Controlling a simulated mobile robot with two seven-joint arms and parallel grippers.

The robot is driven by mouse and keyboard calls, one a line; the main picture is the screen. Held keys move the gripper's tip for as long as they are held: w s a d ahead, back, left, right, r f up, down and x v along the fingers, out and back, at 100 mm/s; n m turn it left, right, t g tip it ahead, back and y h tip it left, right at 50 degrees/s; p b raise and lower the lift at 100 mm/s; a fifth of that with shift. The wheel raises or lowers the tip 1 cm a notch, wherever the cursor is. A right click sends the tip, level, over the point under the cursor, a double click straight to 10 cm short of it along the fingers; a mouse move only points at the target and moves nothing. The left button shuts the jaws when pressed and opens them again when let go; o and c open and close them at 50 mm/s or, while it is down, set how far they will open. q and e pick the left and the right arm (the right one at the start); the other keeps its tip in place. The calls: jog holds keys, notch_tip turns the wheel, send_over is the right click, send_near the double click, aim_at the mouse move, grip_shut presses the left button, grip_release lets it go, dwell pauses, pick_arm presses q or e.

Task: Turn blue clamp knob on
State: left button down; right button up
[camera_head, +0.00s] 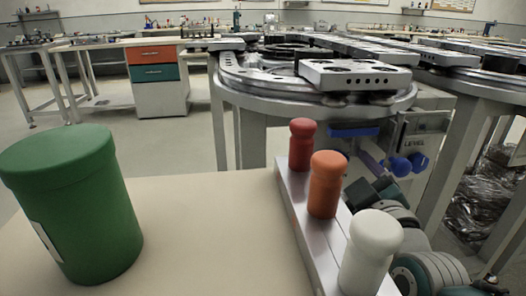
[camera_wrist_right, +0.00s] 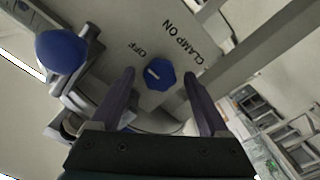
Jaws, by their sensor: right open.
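The blue clamp knob (camera_wrist_right: 157,75) is a faceted knob on a grey panel in the right wrist view. Its white mark slants to the upper left, on the side of the OFF label; CLAMP ON is printed to the upper right. My right gripper (camera_wrist_right: 159,76) is open, its two purple fingers on either side of the knob in the picture. I cannot tell whether they touch it. In the head view my right arm reaches from the lower right toward the panel under the ring track, near blue round parts (camera_head: 401,166). My left gripper is not in view.
A blue ball-shaped handle (camera_wrist_right: 61,50) stands left of the fingers. In the head view, a green lidded tub (camera_head: 75,205) and a metal rack (camera_head: 305,222) with red, orange and white pegs stand on the near table. The ring track (camera_head: 320,95) rises behind.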

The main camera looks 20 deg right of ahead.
jog(key=shift+w+d, duration=0.1)
jog(key=shift+w, duration=0.1)
jog(key=shift+c, duration=0.2)
grip_shut()
dwell(0.4)
